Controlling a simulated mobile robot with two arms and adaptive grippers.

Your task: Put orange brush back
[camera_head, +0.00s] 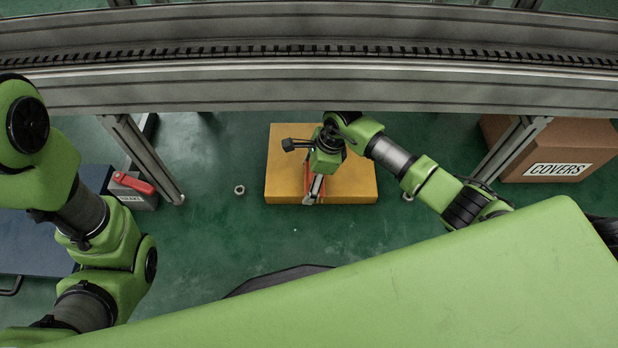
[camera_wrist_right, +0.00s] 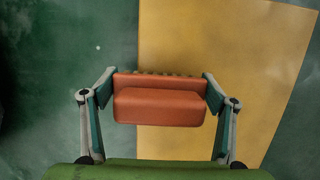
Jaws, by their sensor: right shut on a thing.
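The orange brush (camera_wrist_right: 160,102) is between the two fingers of my right gripper (camera_wrist_right: 160,92), which is shut on it. Bristle tips show along its far edge in the wrist view. In the head view my right gripper (camera_head: 313,192) is over the front part of a yellow block (camera_head: 355,185), with only a sliver of the orange brush (camera_head: 307,180) showing. I cannot tell whether the brush touches the block. My left arm is at the left of the head view, but its gripper is not visible.
A conveyor frame (camera_head: 300,90) crosses the back, with legs at both sides. A brown box marked COVERS (camera_head: 590,140) stands at the right. A grey bin (camera_head: 140,198) with a red item (camera_head: 132,183) is at the left. A small metal ring (camera_head: 239,189) lies on the green floor.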

